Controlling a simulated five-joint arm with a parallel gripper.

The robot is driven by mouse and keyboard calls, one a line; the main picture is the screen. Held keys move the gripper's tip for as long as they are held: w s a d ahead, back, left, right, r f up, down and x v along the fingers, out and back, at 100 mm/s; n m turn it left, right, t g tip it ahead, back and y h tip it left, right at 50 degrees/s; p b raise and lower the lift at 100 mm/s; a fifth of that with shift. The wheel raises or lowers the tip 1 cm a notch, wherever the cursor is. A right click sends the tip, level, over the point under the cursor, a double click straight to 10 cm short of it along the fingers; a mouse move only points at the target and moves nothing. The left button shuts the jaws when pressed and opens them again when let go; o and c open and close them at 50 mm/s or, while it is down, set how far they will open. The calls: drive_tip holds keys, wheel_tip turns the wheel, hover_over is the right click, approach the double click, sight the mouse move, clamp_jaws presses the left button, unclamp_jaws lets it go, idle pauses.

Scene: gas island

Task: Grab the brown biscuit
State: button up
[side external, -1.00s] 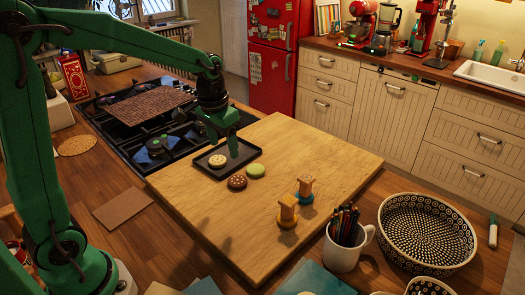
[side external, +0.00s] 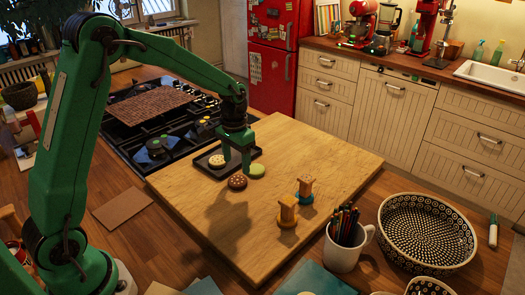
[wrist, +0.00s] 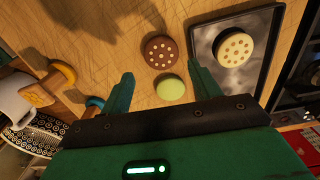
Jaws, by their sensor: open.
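The brown biscuit (side external: 237,181) is round with pale dots and lies flat on the wooden board (side external: 215,220). In the wrist view the brown biscuit (wrist: 161,52) sits beyond my fingertips, between their lines. A pale green biscuit (side external: 257,170) lies beside it, and in the wrist view the green biscuit (wrist: 170,89) is nearer my jaws. A cream biscuit (side external: 217,160) with dots lies on a dark tray (side external: 209,172). My gripper (side external: 238,168) is open and empty, pointing down just behind the brown and green biscuits; it also shows in the wrist view (wrist: 160,80).
Two wooden stamps, one with an orange base (side external: 287,212) and one with a blue base (side external: 304,192), stand to the right on the board. A mug of pencils (side external: 345,240) and a patterned bowl (side external: 428,230) are further right. The front of the board is clear.

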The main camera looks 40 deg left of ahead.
sight(238, 180)
drive_tip(key=shift+a+f, duration=0.1)
drive_tip(key=shift+f, duration=3.1)
drive_tip(key=c, duration=0.7)
